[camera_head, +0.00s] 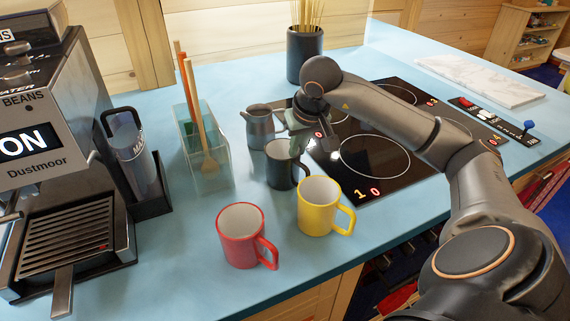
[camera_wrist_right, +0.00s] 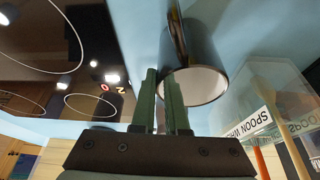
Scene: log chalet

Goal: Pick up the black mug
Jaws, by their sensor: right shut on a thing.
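The black mug (camera_head: 280,172) with a pale inside stands upright in the middle of the counter, left of the cooktop. I cannot tell whether its base still touches the counter. My right gripper (camera_head: 296,133) reaches it from above and behind and is shut on its rim. In the right wrist view the two green fingers (camera_wrist_right: 163,80) are close together at the rim of the mug (camera_wrist_right: 205,50), one in front of its pale opening. My left gripper is not in view.
A yellow mug (camera_head: 318,212) and a red mug (camera_head: 239,240) stand in front. A grey metal pitcher (camera_head: 259,130) is close behind. A clear utensil holder (camera_head: 205,160) and coffee machine (camera_head: 50,150) are left. The black cooktop (camera_head: 375,158) is right; a dark pot (camera_head: 304,55) stands behind.

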